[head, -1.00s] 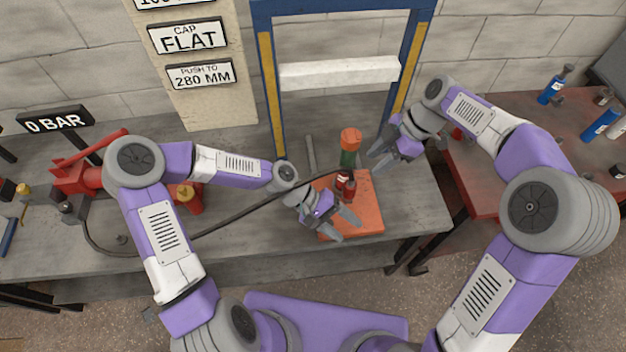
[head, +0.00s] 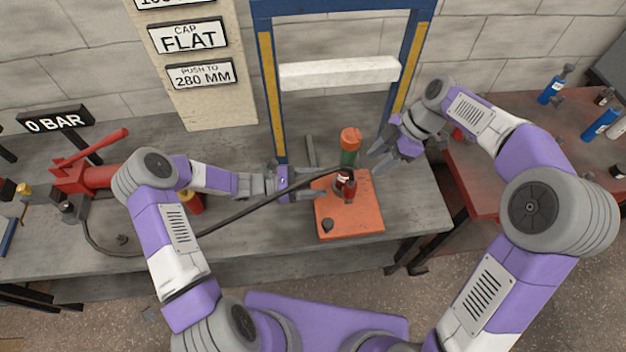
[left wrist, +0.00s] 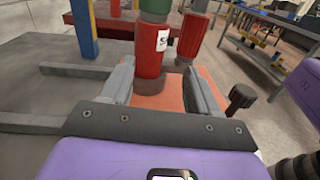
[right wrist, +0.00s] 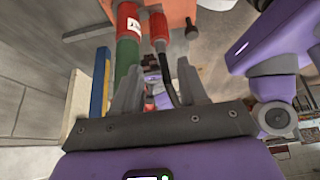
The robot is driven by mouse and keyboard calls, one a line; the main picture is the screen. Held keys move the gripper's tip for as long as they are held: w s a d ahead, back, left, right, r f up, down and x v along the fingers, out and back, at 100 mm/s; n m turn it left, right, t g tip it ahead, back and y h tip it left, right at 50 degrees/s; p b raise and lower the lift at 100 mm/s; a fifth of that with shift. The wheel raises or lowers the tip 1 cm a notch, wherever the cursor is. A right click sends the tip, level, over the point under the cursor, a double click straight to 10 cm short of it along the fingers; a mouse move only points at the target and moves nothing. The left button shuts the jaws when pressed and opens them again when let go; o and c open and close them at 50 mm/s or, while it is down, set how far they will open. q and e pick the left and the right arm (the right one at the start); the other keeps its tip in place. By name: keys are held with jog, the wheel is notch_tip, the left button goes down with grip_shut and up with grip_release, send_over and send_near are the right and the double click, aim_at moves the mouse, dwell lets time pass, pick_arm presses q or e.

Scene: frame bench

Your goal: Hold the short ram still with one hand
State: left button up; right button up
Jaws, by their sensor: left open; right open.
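The short ram (head: 349,157) stands upright on the orange plate (head: 365,218), with an orange top, green middle and red lower body. The left wrist view shows its red body (left wrist: 149,66) with a white label, just ahead of and between the fingertips. My left gripper (head: 312,184) is open, low at the ram's left side, with no clear contact. My right gripper (head: 378,157) is open and empty to the right of the ram. In the right wrist view the ram's green part (right wrist: 127,52) lies beyond the left finger.
A dark hose (head: 262,203) runs from the red hand pump (head: 95,178) to the ram's coupler (head: 349,188). The blue press frame (head: 270,85) with a white crossbar (head: 340,72) stands behind. A dark knob (head: 327,225) sits on the plate's front left.

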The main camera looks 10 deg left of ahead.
aim_at(339, 178)
pick_arm(q)
jog(key=shift+w+a+f+n+t, duration=0.2)
jog(key=shift+w+f+n+t, duration=0.15)
jog(key=shift+w+n+t, duration=0.15)
jog(key=x, duration=0.7)
jog(key=shift+d, duration=0.1)
jog(key=shift+c, duration=0.2)
grip_shut()
